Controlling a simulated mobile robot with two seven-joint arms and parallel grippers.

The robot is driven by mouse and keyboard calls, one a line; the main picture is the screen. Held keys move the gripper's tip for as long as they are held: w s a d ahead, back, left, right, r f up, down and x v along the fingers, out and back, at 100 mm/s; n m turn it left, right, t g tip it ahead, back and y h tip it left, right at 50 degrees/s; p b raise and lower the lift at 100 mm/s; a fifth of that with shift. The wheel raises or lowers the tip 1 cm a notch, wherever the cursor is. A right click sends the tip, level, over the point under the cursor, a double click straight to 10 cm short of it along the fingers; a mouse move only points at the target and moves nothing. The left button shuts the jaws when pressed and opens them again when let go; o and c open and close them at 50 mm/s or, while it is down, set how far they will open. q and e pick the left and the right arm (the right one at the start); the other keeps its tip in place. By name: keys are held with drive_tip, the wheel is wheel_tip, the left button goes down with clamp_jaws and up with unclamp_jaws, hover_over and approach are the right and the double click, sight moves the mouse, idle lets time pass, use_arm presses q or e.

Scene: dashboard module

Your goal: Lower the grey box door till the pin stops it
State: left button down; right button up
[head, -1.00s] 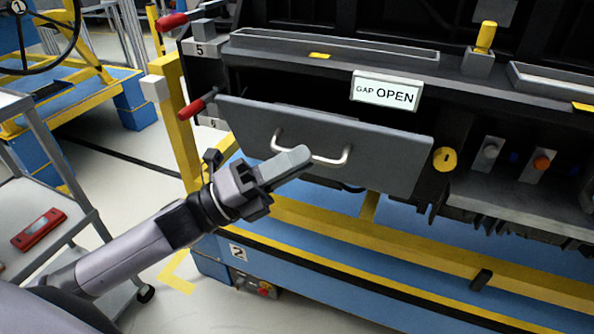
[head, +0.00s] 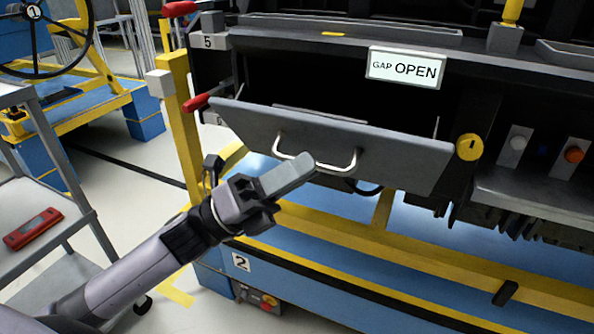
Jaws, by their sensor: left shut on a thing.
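The grey box door (head: 400,157) hangs tilted outward under the dashboard's edge, its top edge away from the dark opening behind it. Its silver bar handle (head: 352,162) is on the front face. My left gripper (head: 290,174) is at the handle's bar, shut on it, its fingers covering part of the bar. A red-gripped pin or lever (head: 198,102) sits at the door's upper left corner. I cannot tell which part is the stop pin. My right gripper is not in view.
A "GAP OPEN" sign (head: 405,68) hangs above the door. A yellow round knob (head: 469,147) sits just right of it. A blue and yellow frame (head: 330,250) runs below. A grey cart (head: 75,218) with a red device (head: 33,229) stands at left.

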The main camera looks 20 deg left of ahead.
use_arm(q)
drive_tip(key=shift+w+a, duration=0.1)
drive_tip(key=c, duration=1.2)
unclamp_jaws()
drive_tip(key=shift+o, duration=0.2)
drive_tip(key=shift+f, duration=0.1)
drive_tip(key=v, duration=0.7)
